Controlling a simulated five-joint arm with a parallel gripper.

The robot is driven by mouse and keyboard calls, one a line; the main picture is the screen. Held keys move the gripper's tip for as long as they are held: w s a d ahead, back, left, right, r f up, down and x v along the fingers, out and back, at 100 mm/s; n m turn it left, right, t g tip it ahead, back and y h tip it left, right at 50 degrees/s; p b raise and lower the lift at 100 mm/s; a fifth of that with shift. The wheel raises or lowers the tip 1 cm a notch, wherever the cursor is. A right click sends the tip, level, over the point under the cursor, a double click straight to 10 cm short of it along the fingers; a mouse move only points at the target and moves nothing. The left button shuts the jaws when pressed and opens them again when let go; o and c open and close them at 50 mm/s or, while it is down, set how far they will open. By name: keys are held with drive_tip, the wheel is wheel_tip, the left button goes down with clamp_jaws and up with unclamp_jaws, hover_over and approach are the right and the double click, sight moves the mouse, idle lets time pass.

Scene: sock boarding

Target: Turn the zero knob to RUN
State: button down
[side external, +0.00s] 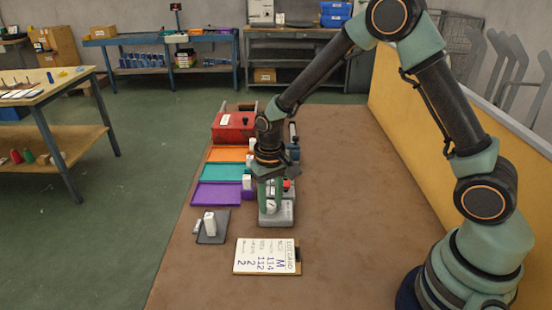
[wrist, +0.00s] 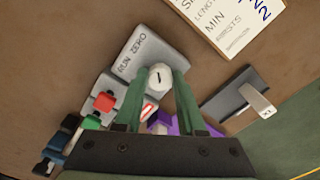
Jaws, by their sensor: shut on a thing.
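The zero knob (wrist: 158,77) is a pale round cap with a short dark pointer line. It sits on a grey box (wrist: 133,52) lettered RUN and ZERO. In the wrist view the line slants across the cap; I cannot tell which word it points to. My gripper (wrist: 160,84) has its two green fingers closed on either side of the knob. In the side view my gripper (side external: 271,198) reaches down onto the grey box (side external: 277,220), and the knob (side external: 271,207) shows between the fingertips.
Beside the box are a red button (wrist: 104,102) and a green one (wrist: 91,122). A lettered card (side external: 265,256) lies in front. A dark plate (side external: 220,236) with a white tagged block lies left. Purple (side external: 215,194), teal and orange trays lie behind. The table's right side is clear.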

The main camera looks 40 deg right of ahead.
drive_tip(key=shift+n, duration=0.3)
drive_tip(key=n, duration=0.3)
drive_tip(key=shift+n, duration=0.3)
drive_tip(key=n, duration=0.4)
drive_tip(key=shift+d+n, duration=0.1)
drive_tip(key=shift+n, duration=0.2)
drive_tip(key=n, duration=0.4)
drive_tip(key=shift+w, duration=0.1)
drive_tip(key=n, duration=0.5)
drive_tip(key=c, duration=0.5)
unclamp_jaws()
